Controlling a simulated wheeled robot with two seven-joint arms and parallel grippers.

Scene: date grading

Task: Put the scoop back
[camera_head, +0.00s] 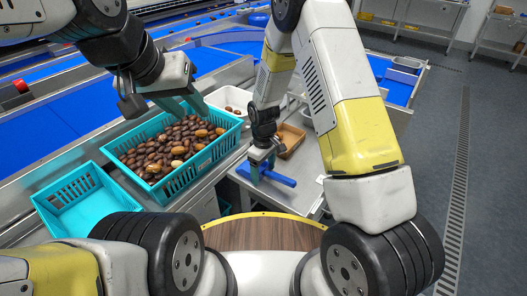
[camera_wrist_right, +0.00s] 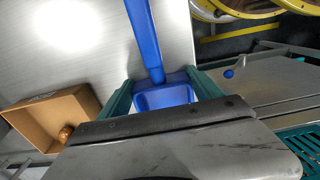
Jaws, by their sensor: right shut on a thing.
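A blue scoop (camera_head: 278,179) is at the grey metal side table (camera_head: 250,192), below my right gripper (camera_head: 262,168). In the right wrist view, my right gripper (camera_wrist_right: 162,92) has its teal fingers on both sides of the scoop's bowl (camera_wrist_right: 165,98) and is shut on it. The blue handle (camera_wrist_right: 141,40) extends away over the metal surface. I cannot tell whether the scoop touches the table. My left gripper (camera_head: 187,103) hangs over the teal crate of dates (camera_head: 205,163); its fingertips do not show clearly whether they are open.
An empty teal crate (camera_head: 62,189) stands left of the full one. A white container (camera_head: 237,92) holding some dates is behind. A brown box (camera_wrist_right: 70,99) holding a brown item (camera_wrist_right: 66,132) stands beside the scoop. Blue conveyor belts (camera_head: 40,133) lie behind.

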